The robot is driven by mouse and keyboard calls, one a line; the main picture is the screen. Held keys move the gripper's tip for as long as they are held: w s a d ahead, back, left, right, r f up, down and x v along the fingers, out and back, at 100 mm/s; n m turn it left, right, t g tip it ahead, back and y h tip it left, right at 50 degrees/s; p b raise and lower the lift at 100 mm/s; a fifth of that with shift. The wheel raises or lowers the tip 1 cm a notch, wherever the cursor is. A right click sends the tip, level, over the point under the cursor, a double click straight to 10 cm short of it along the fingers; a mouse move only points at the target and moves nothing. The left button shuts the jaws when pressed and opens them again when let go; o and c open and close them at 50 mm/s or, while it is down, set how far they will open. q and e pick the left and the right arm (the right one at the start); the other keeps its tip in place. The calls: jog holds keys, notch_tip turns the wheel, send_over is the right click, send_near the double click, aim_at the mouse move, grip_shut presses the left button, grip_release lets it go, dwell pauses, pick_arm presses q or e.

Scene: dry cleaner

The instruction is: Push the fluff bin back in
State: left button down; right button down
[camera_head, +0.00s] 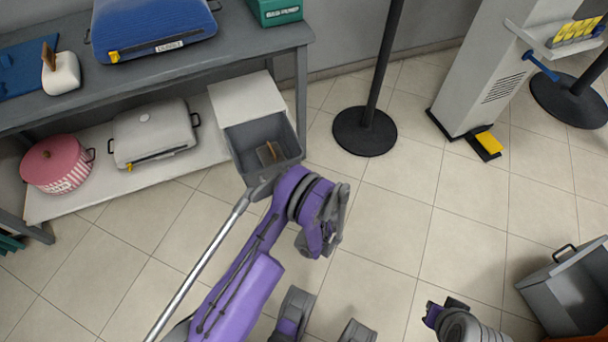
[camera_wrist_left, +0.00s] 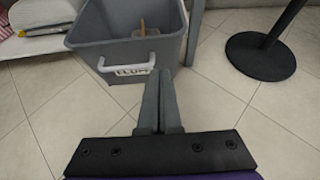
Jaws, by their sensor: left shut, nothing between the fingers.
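The fluff bin (camera_head: 237,150) is an open grey bin that stands out from a white housing (camera_head: 245,92) at the right end of the low shelf. A small brown-handled thing lies inside it. In the left wrist view the bin (camera_wrist_left: 90,35) shows its front wall, a white handle and a partly covered label. My left gripper (camera_wrist_left: 160,76) is shut and empty, its fingers pointing at the lower right of the bin's front. I cannot tell whether they touch it. In the head view my left arm hides the fingers in part.
A black post base (camera_head: 364,131) stands right of the bin. A pink round box (camera_head: 58,165) and a grey case (camera_head: 152,132) sit on the low shelf, under a table (camera_head: 225,57). Another grey bin (camera_head: 570,295) is at lower right. The tiled floor between is mostly clear.

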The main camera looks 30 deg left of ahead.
aim_at(292, 160)
pick_arm(q)
jog(key=x, duration=0.4)
jog(key=r+x, duration=0.1)
jog(key=x, duration=0.2)
jog(key=r+b+x, duration=0.1)
jog(key=x, duration=0.3)
jog(key=shift+w+a+f, duration=0.2)
jog(key=shift+w+a, duration=0.3)
jog(key=shift+w, duration=0.1)
pick_arm(e)
jog(key=shift+w+f, duration=0.1)
jog(key=shift+f, duration=0.65)
